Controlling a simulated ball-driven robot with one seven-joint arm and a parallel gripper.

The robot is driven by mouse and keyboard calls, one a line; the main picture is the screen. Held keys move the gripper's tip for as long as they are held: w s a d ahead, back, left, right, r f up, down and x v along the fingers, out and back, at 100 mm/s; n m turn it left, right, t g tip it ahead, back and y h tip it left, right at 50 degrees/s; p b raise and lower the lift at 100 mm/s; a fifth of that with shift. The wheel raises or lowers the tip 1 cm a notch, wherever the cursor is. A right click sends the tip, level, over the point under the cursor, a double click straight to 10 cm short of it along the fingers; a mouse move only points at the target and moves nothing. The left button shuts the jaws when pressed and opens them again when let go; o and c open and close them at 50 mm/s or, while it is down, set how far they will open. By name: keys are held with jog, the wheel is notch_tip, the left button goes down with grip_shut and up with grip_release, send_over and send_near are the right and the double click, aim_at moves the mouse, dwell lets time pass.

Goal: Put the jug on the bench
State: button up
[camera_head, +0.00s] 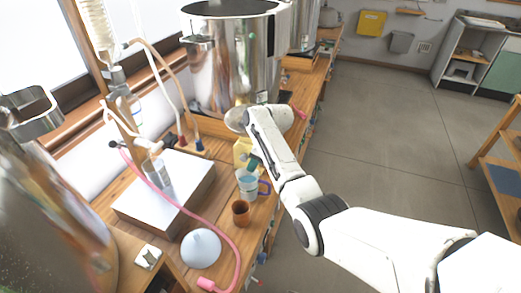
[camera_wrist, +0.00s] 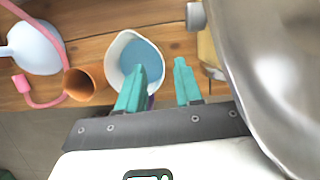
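The jug (camera_head: 247,186) is pale, holds blue liquid and has a purple handle. It stands upright on the wooden bench (camera_head: 275,150), near its front edge. In the wrist view the jug (camera_wrist: 118,48) is seen from above with its spout and white rim. My gripper (camera_wrist: 160,66) is open with two teal fingers and nothing held between them. The left finger overlaps the jug's near rim in the picture; I cannot tell if it touches. The handle shows only partly beside that finger. In the head view my gripper (camera_head: 254,164) is just behind the jug.
A brown cup (camera_head: 241,213) stands close to the jug. A white funnel (camera_head: 201,248), a pink hose (camera_head: 190,212) and a white box (camera_head: 165,192) lie to the left. A big steel pot (camera_head: 230,70) rises close to my gripper. Open floor (camera_head: 375,150) lies right of the bench.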

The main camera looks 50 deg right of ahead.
jog(key=v, duration=1)
jog(key=s+a+f+n+g+h, duration=0.1)
jog(key=s+a+f+n+g, duration=0.1)
jog(key=s+a+f+n, duration=1.2)
jog(key=s+a+n, duration=0.4)
jog(key=s+n, duration=0.4)
jog(key=s, duration=0.1)
jog(key=s+a+r+n+h, duration=0.1)
jog(key=s+a+n, duration=0.4)
jog(key=s+n, duration=0.4)
jog(key=shift+s+g, duration=0.3)
jog(key=shift+s, duration=0.15)
jog(key=shift+a+f+b, duration=0.1)
jog(key=shift+f+b, duration=0.05)
jog(key=shift+b, duration=0.15)
